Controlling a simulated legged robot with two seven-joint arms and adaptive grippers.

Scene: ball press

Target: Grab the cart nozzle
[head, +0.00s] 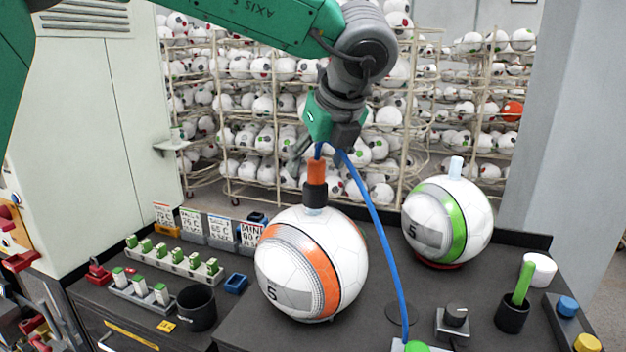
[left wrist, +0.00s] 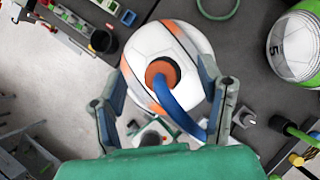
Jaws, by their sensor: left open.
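The cart nozzle (head: 316,180) has an orange upper part and a black collar. It stands upright on top of the white and orange ball (head: 312,263), and a blue hose (head: 380,230) runs from it down to the right. My left gripper (head: 312,156) is above the nozzle, pointing down. In the left wrist view its two fingers (left wrist: 164,80) are spread wide on either side of the nozzle (left wrist: 158,68), with gaps between. The ball also shows below them in that view. My right gripper is not in view.
A white and green ball (head: 447,220) stands at the right on a red ring. Bins with price signs (head: 208,228), racks of small green-topped bottles (head: 175,262) and a black cup (head: 196,308) lie left. A knob box (head: 452,322) and a green stick in a cup (head: 513,313) are right.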

